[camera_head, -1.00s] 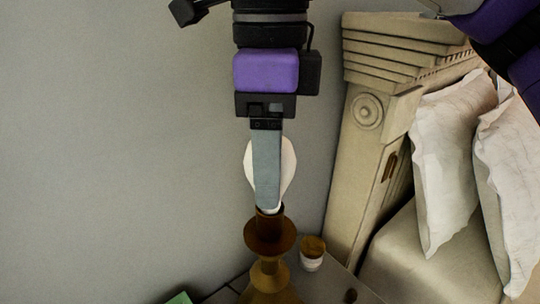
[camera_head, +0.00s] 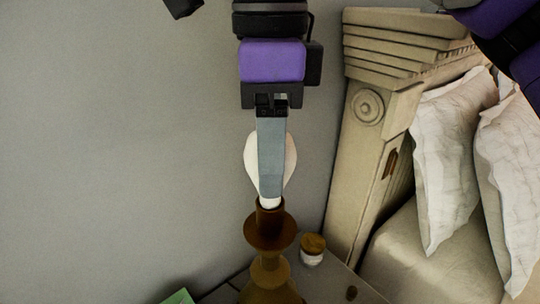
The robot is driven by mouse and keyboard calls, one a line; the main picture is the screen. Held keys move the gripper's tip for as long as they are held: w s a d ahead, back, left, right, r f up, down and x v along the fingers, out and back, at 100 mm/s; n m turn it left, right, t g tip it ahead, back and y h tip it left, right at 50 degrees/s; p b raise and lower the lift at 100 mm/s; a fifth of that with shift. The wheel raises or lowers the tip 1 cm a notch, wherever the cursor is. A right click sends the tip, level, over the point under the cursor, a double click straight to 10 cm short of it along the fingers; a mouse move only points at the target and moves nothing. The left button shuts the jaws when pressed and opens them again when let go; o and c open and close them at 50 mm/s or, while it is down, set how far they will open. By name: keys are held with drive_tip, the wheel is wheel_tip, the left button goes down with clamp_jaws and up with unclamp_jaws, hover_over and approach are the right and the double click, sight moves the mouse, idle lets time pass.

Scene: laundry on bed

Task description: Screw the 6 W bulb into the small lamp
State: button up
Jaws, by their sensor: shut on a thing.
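The white bulb (camera_head: 288,165) stands upright at the top of the small brown lamp (camera_head: 269,230), with its lower end at the lamp's socket. Whether its thread is seated in the socket cannot be told. My gripper (camera_head: 271,185) points straight down from above and is shut on the bulb. Its grey near finger covers the middle of the bulb, and the far finger is hidden. No wattage mark is readable on the bulb.
The lamp stands on a grey bedside table (camera_head: 340,278). A small jar with a brown lid (camera_head: 312,249) is close to its right. A green item (camera_head: 179,297) lies at the lower left. The carved bedpost (camera_head: 375,150) and white pillows (camera_head: 445,160) are at the right.

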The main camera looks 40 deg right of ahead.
drive_tip(key=shift+m, duration=0.9)
drive_tip(key=shift+d+f+m+b, duration=0.1)
drive_tip(key=shift+m+b, duration=0.7)
drive_tip(key=shift+m, duration=0.9)
drive_tip(key=shift+m+b, duration=0.6)
drive_tip(key=shift+m, duration=1.1)
